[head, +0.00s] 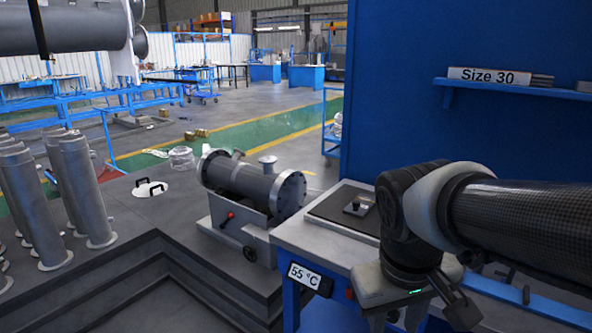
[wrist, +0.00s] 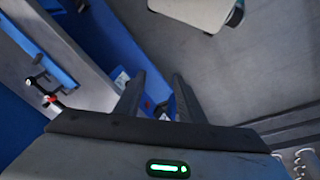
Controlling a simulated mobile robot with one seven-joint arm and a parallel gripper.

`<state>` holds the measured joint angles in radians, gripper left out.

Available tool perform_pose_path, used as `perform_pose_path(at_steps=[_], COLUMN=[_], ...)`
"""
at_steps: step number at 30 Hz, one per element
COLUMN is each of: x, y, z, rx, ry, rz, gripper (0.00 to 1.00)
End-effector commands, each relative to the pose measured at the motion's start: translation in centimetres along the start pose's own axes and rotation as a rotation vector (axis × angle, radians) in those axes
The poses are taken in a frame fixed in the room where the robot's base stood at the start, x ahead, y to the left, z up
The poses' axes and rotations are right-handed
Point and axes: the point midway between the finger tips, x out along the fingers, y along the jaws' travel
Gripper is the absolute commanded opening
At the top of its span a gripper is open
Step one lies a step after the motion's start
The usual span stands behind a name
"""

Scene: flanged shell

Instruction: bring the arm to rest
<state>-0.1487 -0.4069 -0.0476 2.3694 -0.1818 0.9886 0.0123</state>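My arm reaches in from the right in the head view, and its wrist is bent downward. My gripper (wrist: 158,92) points down, with its two dark fingers apart and nothing held between them. In the head view the gripper is at the bottom edge, partly cut off, in front of the blue-and-white bench (head: 325,242). The grey flanged shell (head: 245,182) lies on its side on a light grey stand (head: 240,226), left of the bench and well apart from my gripper.
A dark plate with a small black knob (head: 356,207) is on the bench top, beside my wrist. A blue panel (head: 420,80) with a "Size 30" shelf (head: 515,90) rises behind my arm. Several grey flanged pipes (head: 82,190) stand at left.

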Motion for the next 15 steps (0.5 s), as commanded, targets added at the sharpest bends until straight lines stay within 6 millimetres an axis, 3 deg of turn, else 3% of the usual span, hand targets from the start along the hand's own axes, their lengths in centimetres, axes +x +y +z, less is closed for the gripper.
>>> perform_pose_path(at_steps=[11, 15], x=[-4.5, -8.1], y=[-0.7, -0.2], z=[1.9, 1.2], rx=[0.2, 0.204], ry=[0.288, 0.293], rz=[-0.081, -0.085], gripper=[0.36, 0.36])
